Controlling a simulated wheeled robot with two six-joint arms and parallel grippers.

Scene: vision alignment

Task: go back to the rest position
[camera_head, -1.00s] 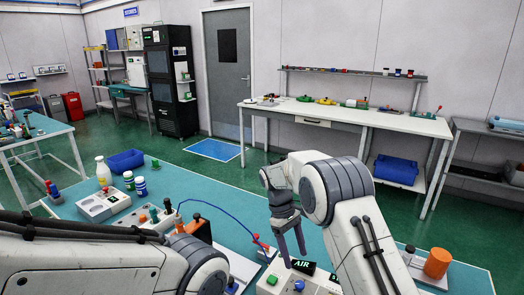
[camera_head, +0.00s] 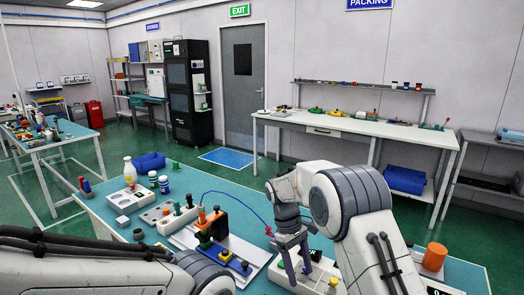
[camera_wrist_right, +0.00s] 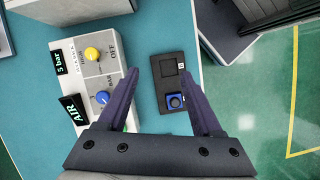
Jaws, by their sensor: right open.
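My right gripper (camera_head: 298,272) is open and empty, fingers pointing down over the white control box (camera_head: 318,282) on the teal workbench (camera_head: 108,205). In the right wrist view the two fingers (camera_wrist_right: 165,75) are spread wide. Between them, below, lies a black plate (camera_wrist_right: 168,100) with square recesses, one holding a blue part (camera_wrist_right: 175,101). The control box (camera_wrist_right: 75,60) is left of them, with a yellow knob (camera_wrist_right: 92,54), a blue knob (camera_wrist_right: 102,97) and AIR and 5 bar displays. My left arm's bulk shows at bottom left; its gripper is out of view.
On the bench are a white bottle (camera_head: 129,171), a blue bin (camera_head: 150,161), a fixture with a blue cable (camera_head: 235,200) and an orange cylinder (camera_head: 434,257). A white back table (camera_head: 350,125) stands beyond green floor.

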